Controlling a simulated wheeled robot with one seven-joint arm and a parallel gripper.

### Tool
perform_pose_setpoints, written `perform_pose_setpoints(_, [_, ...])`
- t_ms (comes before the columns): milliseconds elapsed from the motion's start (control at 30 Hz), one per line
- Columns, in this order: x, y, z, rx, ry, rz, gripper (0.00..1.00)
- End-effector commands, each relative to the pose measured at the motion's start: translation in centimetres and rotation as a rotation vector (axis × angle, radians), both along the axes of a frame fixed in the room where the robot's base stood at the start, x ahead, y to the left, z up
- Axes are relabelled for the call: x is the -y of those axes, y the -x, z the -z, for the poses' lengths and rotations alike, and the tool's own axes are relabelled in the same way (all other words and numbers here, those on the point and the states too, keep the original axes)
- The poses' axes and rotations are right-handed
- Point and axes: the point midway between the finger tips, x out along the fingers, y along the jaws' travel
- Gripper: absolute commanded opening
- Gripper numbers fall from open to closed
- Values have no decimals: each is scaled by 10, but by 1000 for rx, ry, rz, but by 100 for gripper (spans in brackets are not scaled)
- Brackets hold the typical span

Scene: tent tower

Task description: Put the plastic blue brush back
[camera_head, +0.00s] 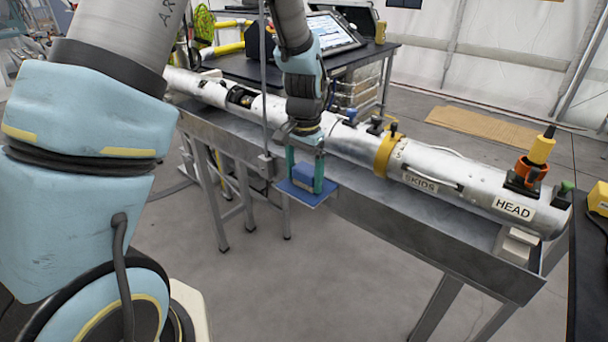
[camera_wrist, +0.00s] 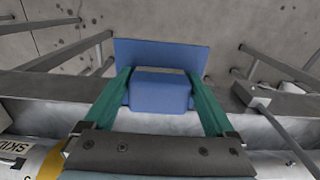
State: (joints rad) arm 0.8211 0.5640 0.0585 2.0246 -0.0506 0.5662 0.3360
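The plastic blue brush (camera_head: 302,178) shows as a blue block with a wider flat blue plate at its far end. It is in front of the near side of the metal trough stand, above the floor. It also shows in the wrist view (camera_wrist: 160,90), between the two green fingers. My gripper (camera_head: 305,172) points down with one finger on each side of the block, and the fingers appear to press on it. The wrist view shows my gripper (camera_wrist: 160,88) from behind. I cannot tell whether the flat plate is part of the brush or a separate support.
A long silver tube (camera_head: 350,145) with HEAD and SKIDS labels lies in the trough stand (camera_head: 420,225). A thin upright pole (camera_head: 263,90) stands close left of my gripper, clamped to the stand. A black table (camera_head: 240,68) with a laptop stands behind. Floor in front is clear.

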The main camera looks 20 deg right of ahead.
Motion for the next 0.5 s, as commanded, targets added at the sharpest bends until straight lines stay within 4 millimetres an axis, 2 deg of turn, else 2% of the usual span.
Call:
perform_pose_setpoints(67, [0,0,0,0,0,0,100])
perform_pose_setpoints(333, [0,0,-2,0,0,0,100])
perform_pose_setpoints(500, [1,-1,-18,3,4,0,100])
